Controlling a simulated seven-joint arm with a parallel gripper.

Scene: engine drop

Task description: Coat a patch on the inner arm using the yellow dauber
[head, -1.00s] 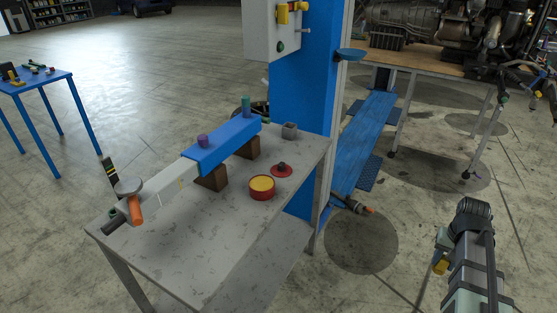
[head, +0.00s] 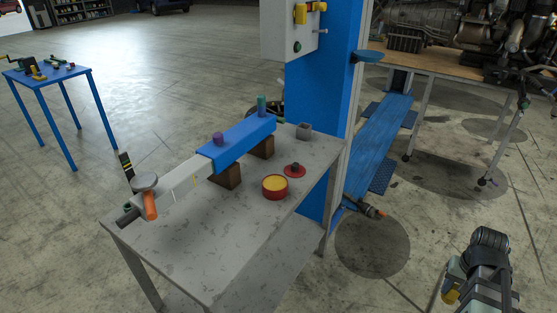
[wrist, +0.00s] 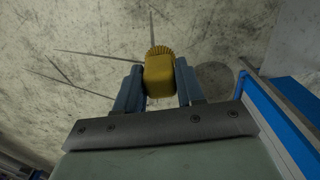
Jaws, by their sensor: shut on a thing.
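My gripper (wrist: 158,88) is shut on the yellow dauber (wrist: 159,75), which has a ribbed end pointing away; bare concrete lies beyond it. In the head view my arm shows at the lower right, well apart from the grey table, with a small yellow piece (head: 450,297) beside it that may be the dauber. A round red tin with a yellow top (head: 275,187) stands on the table in front of the sleeve.
The grey table (head: 216,239) also bears brown blocks (head: 226,177), a red disc with a dark knob (head: 295,170) and a small grey box (head: 304,131). A blue post (head: 314,100) rises behind. Open floor lies between table and arm.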

